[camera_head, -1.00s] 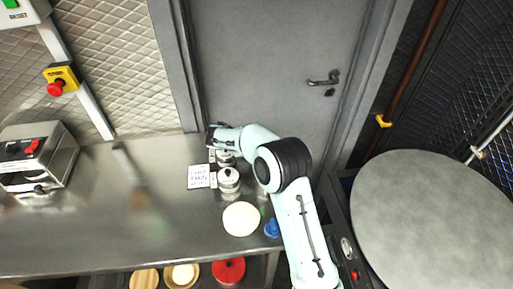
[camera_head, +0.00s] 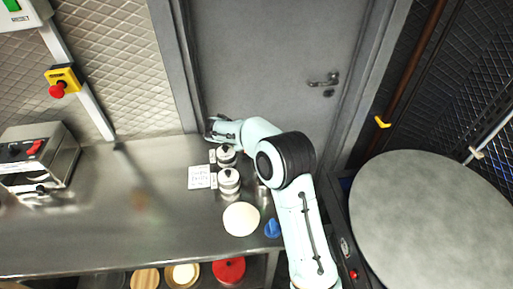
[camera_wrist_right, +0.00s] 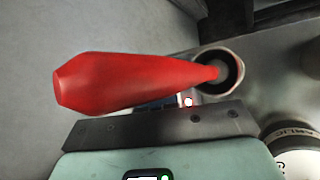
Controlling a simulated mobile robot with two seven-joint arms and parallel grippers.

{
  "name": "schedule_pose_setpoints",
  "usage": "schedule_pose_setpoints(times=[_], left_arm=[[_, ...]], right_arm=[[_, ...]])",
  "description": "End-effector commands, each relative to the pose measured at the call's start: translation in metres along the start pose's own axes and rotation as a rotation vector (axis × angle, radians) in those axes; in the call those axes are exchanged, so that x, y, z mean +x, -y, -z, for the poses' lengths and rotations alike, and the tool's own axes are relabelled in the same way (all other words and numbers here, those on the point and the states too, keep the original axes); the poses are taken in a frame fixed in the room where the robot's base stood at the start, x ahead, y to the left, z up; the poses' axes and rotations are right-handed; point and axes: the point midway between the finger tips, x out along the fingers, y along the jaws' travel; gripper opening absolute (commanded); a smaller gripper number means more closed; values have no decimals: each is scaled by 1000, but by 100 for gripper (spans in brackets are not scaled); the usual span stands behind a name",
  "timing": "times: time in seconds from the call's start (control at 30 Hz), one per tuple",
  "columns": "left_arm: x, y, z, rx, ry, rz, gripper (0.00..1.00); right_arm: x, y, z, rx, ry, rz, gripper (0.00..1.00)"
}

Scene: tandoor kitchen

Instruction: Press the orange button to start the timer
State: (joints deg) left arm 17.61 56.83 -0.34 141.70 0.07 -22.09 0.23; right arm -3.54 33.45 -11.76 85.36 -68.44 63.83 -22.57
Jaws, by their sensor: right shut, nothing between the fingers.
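I cannot make out an orange button or a timer with certainty in either view. My right gripper (camera_head: 213,129) is at the back of the steel counter (camera_head: 100,225), close to the door frame in the head view. It is shut and holds nothing. In the right wrist view a long red tapered object (camera_wrist_right: 135,82) crosses in front of my wrist, its thin end at a round dark-mouthed cup (camera_wrist_right: 221,70). It covers much of the view, and my fingertips do not show clearly there. My left gripper is in neither view.
Two lidded jars (camera_head: 229,180), a white card (camera_head: 199,177), a pale round item (camera_head: 241,219) and a blue item (camera_head: 272,228) stand near my right arm. A steel appliance (camera_head: 45,150) is at left. A red knob on a yellow box (camera_head: 62,82) is on the wall. The counter's middle is clear.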

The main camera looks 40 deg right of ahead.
Motion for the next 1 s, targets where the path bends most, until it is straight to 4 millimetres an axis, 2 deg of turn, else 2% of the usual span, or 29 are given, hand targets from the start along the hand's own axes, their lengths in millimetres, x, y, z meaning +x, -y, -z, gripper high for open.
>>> schedule_pose_setpoints(times=[0.03,0.3,1.0], left_arm=[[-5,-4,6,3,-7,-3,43],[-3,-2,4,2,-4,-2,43],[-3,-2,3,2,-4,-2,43]], right_arm=[[-7,-7,-3,4,-3,-3,0],[-21,-16,-15,2,-2,-1,0],[-22,-16,-15,1,-1,0,0]])
